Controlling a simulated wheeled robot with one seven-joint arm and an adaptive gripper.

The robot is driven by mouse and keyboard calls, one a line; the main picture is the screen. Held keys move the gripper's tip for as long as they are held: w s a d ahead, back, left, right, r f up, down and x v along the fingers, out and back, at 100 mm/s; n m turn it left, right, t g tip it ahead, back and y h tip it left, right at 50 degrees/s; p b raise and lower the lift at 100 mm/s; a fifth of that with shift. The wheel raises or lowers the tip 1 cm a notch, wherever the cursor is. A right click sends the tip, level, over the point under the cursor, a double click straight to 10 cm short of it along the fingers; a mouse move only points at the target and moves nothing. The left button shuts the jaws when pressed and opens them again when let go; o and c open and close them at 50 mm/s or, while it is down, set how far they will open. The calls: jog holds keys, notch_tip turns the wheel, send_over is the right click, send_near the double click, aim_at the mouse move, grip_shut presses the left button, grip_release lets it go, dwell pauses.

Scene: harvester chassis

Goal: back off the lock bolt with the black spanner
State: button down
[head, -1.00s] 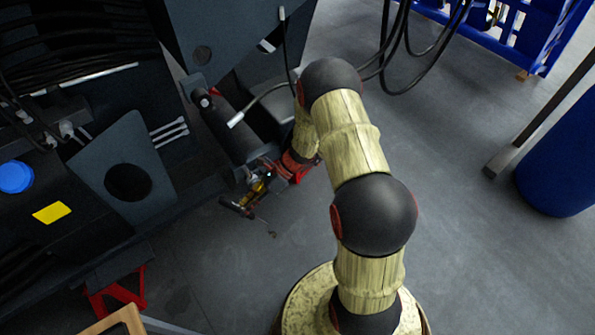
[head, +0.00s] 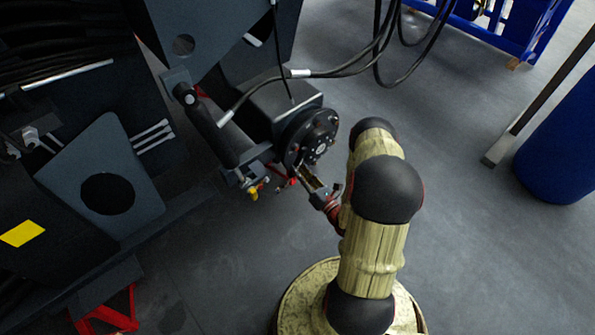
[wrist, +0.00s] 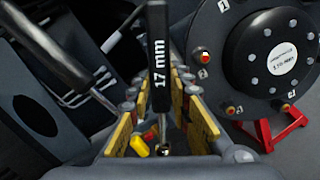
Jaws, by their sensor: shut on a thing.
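My gripper (head: 311,182) is just below the round black hub on the chassis in the head view. In the wrist view my gripper (wrist: 162,92) is shut on the black spanner (wrist: 157,50), marked "17 mm", which stands upright in the picture between the yellow finger pads. A small brass-coloured end (wrist: 163,150) and a yellow piece (wrist: 139,145) show low between the fingers. The spanner is too small to make out in the head view. I cannot single out the lock bolt with certainty.
The black hub (head: 312,138) also fills the right of the wrist view (wrist: 268,55), with numbered, orange-tipped studs. A red stand (wrist: 275,130) is below it. A dark cylinder (head: 213,130) and hoses lie left of the hub. Grey floor is clear around my base; a blue drum (head: 560,150) stands right.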

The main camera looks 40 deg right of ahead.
jog(key=shift+r+p, duration=0.25)
jog(key=shift+p, duration=0.05)
jog(key=shift+w+b, duration=0.45)
jog(key=shift+w, duration=1.8)
jog(key=shift+w+a, duration=0.1)
jog(key=shift+w, duration=0.9)
jog(key=a+n, duration=0.1)
jog(key=a+r+n, duration=0.1)
jog(key=shift+a+r, duration=0.1)
jog(key=shift+a, duration=0.25)
